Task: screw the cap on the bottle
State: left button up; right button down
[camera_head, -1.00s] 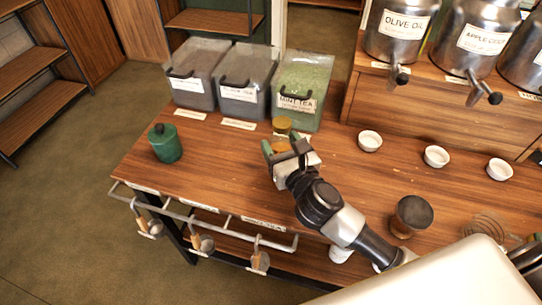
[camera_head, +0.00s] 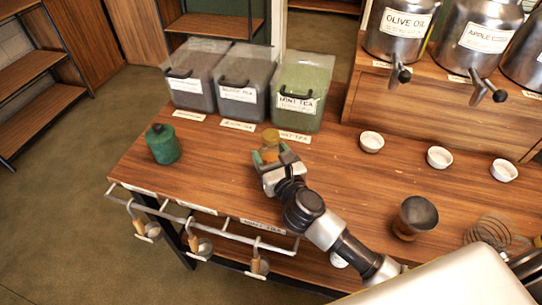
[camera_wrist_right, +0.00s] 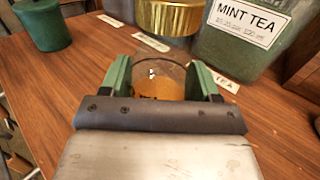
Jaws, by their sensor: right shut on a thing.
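A small glass bottle (camera_head: 269,153) with amber contents is between the green-padded fingers of my right gripper (camera_head: 270,157), which is shut on it. In the right wrist view the clear glass and amber of the bottle (camera_wrist_right: 165,82) show between both fingers (camera_wrist_right: 162,80). A ribbed gold cap (camera_wrist_right: 170,15) shows at the bottle's far end, cut by the picture's top edge; in the head view the cap (camera_head: 271,136) is at the bottle's top. I cannot tell whether it is threaded tight. My left gripper is not in view.
A green lidded jar (camera_head: 163,146) stands at the table's left. Three clear bins stand behind, including the mint tea bin (camera_head: 300,90). White cups (camera_head: 371,142) and a dark wooden-based bowl (camera_head: 415,216) are to the right. Open wood lies between jar and gripper.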

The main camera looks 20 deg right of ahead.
jog(key=shift+c, duration=1.2)
grip_release()
jog(key=shift+s+r, duration=0.1)
jog(key=s, duration=0.3)
jog(key=s+b, duration=0.1)
jog(key=s, duration=0.3)
jog(key=s+d, duration=0.1)
jog(key=s, duration=0.2)
jog(key=shift+s, duration=0.3)
jog(key=shift+s+d, duration=0.1)
jog(key=shift+s, duration=0.5)
